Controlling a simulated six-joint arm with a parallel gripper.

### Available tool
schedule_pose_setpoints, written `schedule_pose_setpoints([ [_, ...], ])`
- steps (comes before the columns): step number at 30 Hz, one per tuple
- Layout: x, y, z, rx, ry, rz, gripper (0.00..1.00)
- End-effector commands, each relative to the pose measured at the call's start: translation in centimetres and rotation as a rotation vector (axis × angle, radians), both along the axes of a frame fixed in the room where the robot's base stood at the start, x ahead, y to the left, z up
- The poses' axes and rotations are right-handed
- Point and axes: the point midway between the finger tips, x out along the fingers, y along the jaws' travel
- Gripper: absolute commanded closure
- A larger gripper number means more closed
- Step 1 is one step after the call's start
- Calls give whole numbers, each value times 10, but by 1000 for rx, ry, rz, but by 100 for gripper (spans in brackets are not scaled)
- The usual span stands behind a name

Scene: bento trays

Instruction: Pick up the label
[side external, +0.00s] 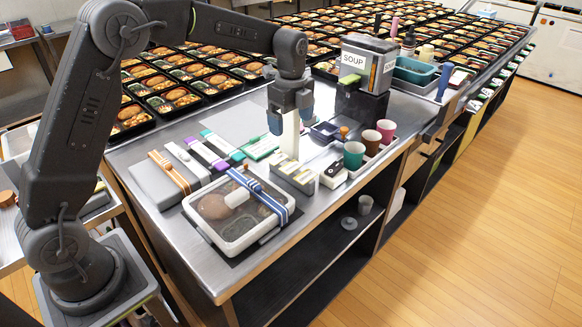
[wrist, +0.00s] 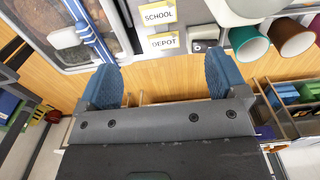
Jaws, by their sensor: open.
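Two cream labels lie in the wrist view, one printed SCHOOL (wrist: 158,15) and one printed DEPOT (wrist: 164,42). In the side view they appear on a small pale label block (side external: 293,176) beside the lidded bento, too small to read. My gripper (side external: 290,115) is open above the counter, just behind and above that block. In the wrist view its blue fingertips (wrist: 163,80) are spread wide, with the labels beyond them and nothing clearly between them. In the side view a white upright piece (side external: 290,138) shows below and between the fingers; I cannot tell what it is.
A clear-lidded bento (side external: 222,238) with a blue striped band stands at the counter's front left. A teal cup (side external: 354,155) and other cups stand right of the labels. A SOUP dispenser (side external: 366,75) rises behind them. Many filled trays (side external: 172,98) cover the back.

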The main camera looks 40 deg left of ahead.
Motion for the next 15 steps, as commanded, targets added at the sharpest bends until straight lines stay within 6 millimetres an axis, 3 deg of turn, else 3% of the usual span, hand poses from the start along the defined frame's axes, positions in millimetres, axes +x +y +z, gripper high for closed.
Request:
schedule_pose_setpoints([
  [9,-1,0,-58,0,3,2,8],
  [15,-1,-1,-71,0,0,3,8],
])
